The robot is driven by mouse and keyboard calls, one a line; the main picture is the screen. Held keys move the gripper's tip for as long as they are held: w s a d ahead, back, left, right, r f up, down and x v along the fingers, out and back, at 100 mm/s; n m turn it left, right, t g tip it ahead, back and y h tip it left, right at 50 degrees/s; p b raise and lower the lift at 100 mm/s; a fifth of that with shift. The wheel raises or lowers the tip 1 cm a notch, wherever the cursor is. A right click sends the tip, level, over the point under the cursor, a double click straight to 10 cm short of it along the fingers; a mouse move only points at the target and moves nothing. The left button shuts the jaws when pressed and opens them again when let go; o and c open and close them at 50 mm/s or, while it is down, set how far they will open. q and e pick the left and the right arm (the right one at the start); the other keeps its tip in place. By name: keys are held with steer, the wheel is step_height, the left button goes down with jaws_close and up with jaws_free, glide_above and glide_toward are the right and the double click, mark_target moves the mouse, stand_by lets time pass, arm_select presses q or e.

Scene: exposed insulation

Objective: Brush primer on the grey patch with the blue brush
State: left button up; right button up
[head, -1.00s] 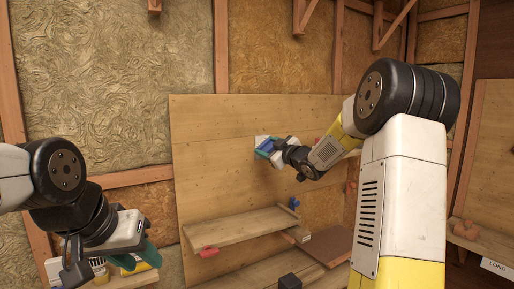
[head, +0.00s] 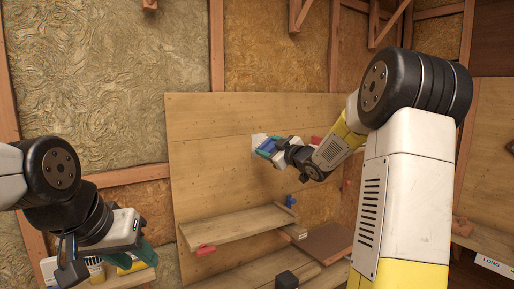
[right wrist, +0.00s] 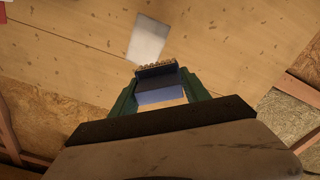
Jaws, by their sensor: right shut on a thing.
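The grey patch (head: 258,139) is a pale rectangle on the upright plywood board. In the right wrist view the patch (right wrist: 148,40) lies just beyond the brush. My right gripper (head: 271,148) is shut on the blue brush (right wrist: 160,92), with its green fingers on both sides of the blue body. The tan bristles point at the board, near the lower edge of the patch. I cannot tell whether they touch the board. My left gripper (head: 135,262) hangs at the lower left with green fingers, away from the patch; its opening is unclear.
A dark block (head: 287,279) sits lower down. White and yellow items (head: 95,272) are near my left gripper.

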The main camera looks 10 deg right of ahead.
stand_by(0.3)
glide_toward(250, 154)
steer(key=shift+x, duration=2)
steer(key=shift+x, duration=1.05)
steer(key=shift+w+d, duration=0.25)
steer(key=shift+d, duration=0.35)
steer(key=shift+w+d, duration=0.2)
steer(key=shift+d, duration=0.45)
steer(key=shift+w+d, duration=0.25)
steer(key=shift+d, duration=0.35)
steer(key=shift+w+d, duration=0.4)
steer(key=shift+d, duration=0.4)
steer(key=shift+w+d, duration=0.4)
steer(key=shift+d, duration=0.4)
steer(key=shift+r, duration=0.1)
